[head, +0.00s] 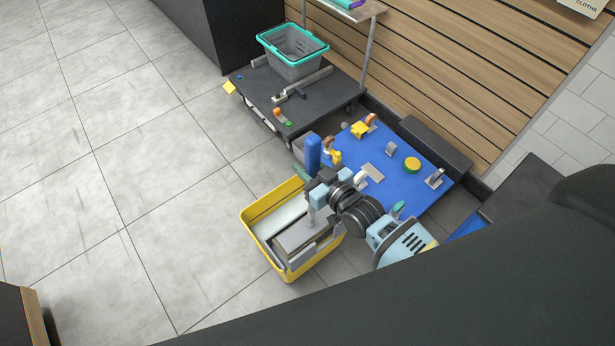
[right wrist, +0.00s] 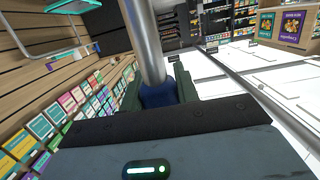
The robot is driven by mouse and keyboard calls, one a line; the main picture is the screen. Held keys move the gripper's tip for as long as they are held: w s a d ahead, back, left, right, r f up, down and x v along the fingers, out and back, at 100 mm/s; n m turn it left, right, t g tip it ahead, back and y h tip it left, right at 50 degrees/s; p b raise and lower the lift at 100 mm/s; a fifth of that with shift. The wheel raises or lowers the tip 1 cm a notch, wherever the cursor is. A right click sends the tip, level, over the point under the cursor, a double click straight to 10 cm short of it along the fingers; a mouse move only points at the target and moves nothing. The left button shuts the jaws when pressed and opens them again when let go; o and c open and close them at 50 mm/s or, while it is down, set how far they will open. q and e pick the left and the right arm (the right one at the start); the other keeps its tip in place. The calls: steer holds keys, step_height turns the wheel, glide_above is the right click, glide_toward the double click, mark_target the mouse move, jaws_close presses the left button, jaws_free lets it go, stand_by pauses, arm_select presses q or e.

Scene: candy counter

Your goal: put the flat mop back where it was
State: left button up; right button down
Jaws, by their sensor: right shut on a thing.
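The flat mop's grey head (head: 300,237) appears to lie inside a yellow bucket (head: 262,252), with a grey pole rising from it. My right gripper (head: 312,178) is above the bucket's far right side and is shut on the mop's handle. In the right wrist view the fingers (right wrist: 158,93) close around a blue sleeve on the metal pole (right wrist: 146,45). A blue upright cylinder (head: 313,152) shows just beyond the gripper; I cannot tell whether it is the handle's end. My left gripper is not in view.
A blue cart top (head: 402,190) with small yellow and grey fittings is beyond the bucket. A dark low platform (head: 262,97) carries a grey basket with a teal rim (head: 292,50). A slatted wall (head: 460,80) stands behind.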

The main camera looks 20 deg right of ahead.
steer(key=shift+f+b, duration=0.4)
steer(key=shift+f, duration=1.35)
steer(key=shift+f, duration=0.1)
steer(key=shift+f, duration=0.1)
steer(key=c, duration=1)
jaws_free()
steer(key=shift+c, duration=0.2)
steer(key=p+v, duration=0.1)
steer(key=v, duration=1.1)
